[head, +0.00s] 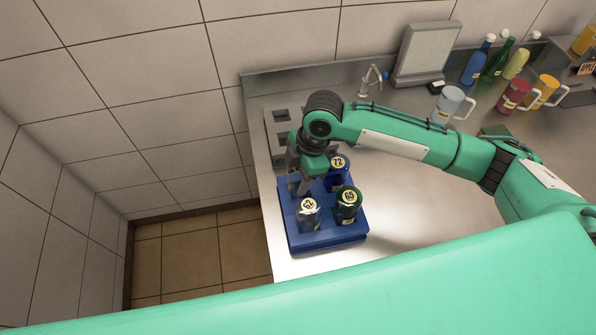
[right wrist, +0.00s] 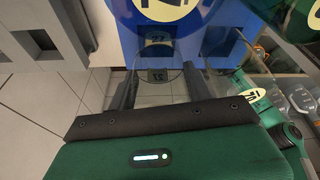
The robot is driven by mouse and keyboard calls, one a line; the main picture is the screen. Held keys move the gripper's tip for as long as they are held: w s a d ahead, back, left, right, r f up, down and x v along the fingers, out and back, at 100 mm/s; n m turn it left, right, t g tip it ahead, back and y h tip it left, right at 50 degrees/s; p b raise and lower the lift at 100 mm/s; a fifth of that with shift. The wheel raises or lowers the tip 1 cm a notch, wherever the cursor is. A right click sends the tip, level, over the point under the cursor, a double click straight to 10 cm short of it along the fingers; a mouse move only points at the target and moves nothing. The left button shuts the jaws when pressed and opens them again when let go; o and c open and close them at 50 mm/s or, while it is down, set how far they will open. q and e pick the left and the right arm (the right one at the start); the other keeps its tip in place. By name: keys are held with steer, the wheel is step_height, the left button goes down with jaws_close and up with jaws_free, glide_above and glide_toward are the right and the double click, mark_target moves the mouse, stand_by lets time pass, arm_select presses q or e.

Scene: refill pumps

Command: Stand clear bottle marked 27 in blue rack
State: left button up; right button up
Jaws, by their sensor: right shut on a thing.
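My right gripper (head: 301,187) is shut over the back left part of the blue rack (head: 326,237). In the right wrist view a see-through bottle (right wrist: 157,76) with a small number label, which looks like 27, is between its fingers. In the head view the gripper mostly hides this bottle, and I cannot tell whether its base rests in the rack. My left gripper is not in view.
A grey holder with square openings (head: 281,116) stands behind the blue rack. The rack is near the counter's left edge. A clear mug (head: 448,106), red mug (head: 513,96) and several bottles stand at the back right. The counter right of the rack is clear.

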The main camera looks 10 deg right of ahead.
steer(key=shift+f, duration=0.55)
stand_by(0.7)
steer(key=o, duration=1.1)
steer(key=shift+o, duration=0.2)
step_height(320, 180, up, 9)
steer(key=p, duration=0.9)
steer(key=shift+r+p, duration=0.1)
steer(key=shift+p, duration=0.2)
steer(key=shift+s, duration=0.1)
